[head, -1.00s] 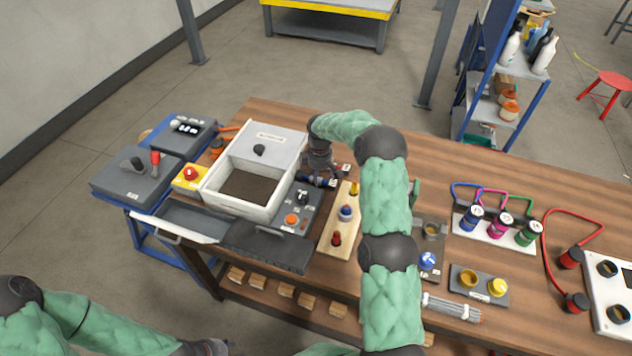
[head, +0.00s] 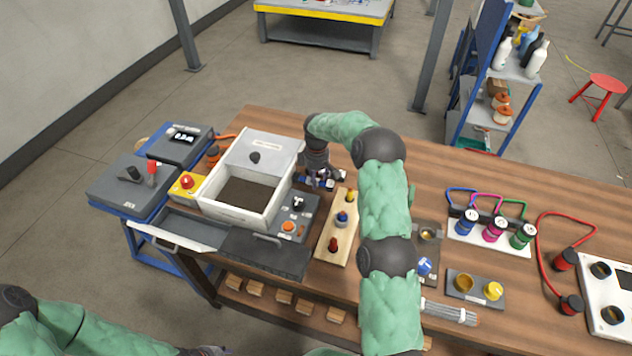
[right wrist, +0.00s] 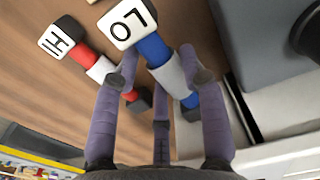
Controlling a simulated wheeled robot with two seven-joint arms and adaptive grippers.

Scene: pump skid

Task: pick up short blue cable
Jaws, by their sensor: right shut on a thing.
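The short blue cable (right wrist: 158,50) is a blue and white piece with a white block marked LO at one end. In the right wrist view it lies between the fingers of my right gripper (right wrist: 158,82), which is shut on it. In the head view my right gripper (head: 322,181) is low over the table, right of the white bin, and partly hides the cable. A red and white piece (right wrist: 100,68) with a block marked HI lies beside it. My left gripper (head: 208,351) shows only in part at the bottom edge; its fingers cannot be made out.
A wooden board (head: 327,255) with coloured knobs is just in front. A white rack (head: 512,246) with cans and looped cables stands to the right.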

